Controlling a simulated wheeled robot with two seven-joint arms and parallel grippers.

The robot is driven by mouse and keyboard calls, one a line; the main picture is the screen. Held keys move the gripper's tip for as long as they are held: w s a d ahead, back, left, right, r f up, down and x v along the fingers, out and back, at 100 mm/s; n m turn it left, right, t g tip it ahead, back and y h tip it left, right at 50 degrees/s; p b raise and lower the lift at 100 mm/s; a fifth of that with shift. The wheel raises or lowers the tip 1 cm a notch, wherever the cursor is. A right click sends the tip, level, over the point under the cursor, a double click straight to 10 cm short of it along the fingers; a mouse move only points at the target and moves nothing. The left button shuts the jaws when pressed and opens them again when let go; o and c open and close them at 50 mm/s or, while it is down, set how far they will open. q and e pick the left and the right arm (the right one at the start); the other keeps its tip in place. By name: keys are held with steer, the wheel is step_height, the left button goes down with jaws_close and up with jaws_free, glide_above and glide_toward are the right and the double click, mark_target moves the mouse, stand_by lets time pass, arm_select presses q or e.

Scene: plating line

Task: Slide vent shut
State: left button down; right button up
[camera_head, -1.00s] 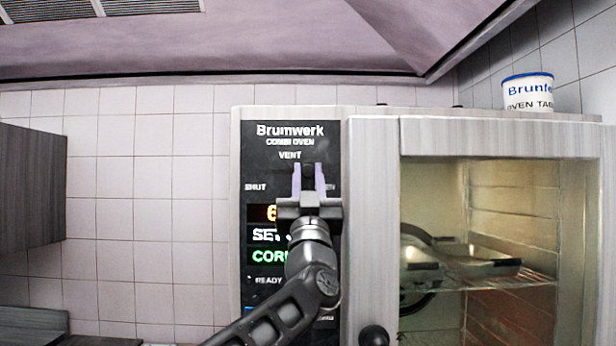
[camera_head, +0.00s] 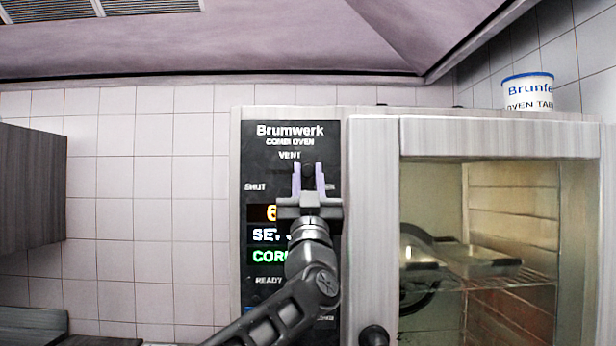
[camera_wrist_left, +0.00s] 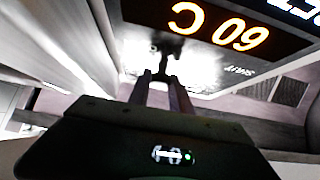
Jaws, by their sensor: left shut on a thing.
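The combi oven's dark control panel (camera_head: 262,180) carries the VENT label, with SHUT at its left end and a partly covered OPEN at its right. My left gripper (camera_head: 308,172) is at the panel just below the VENT label, toward the OPEN end. Its fingers are shut on the small dark vent knob (camera_head: 309,171). In the left wrist view the knob (camera_wrist_left: 167,48) stands between the two fingertips (camera_wrist_left: 166,80), close to the panel. The slot behind the knob is mostly hidden by the gripper. My right gripper is not in view.
The oven's glass door (camera_head: 430,200) is closed to the right, with a rack and a pan behind it. A door knob (camera_head: 374,336) sits low beside my arm. A tub (camera_head: 528,92) stands on the oven.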

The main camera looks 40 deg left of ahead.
arm_select(q)
steer(key=shift+s+a, duration=0.15)
steer(key=b, duration=0.4)
glide_toward(271, 156)
steer(key=x, duration=0.4)
steer(key=shift+r, duration=0.1)
steer(key=c, duration=1.2)
jaws_free()
steer(key=shift+a, duration=0.15)
steer(key=shift+c, duration=0.2)
steer(key=shift+o, duration=0.2)
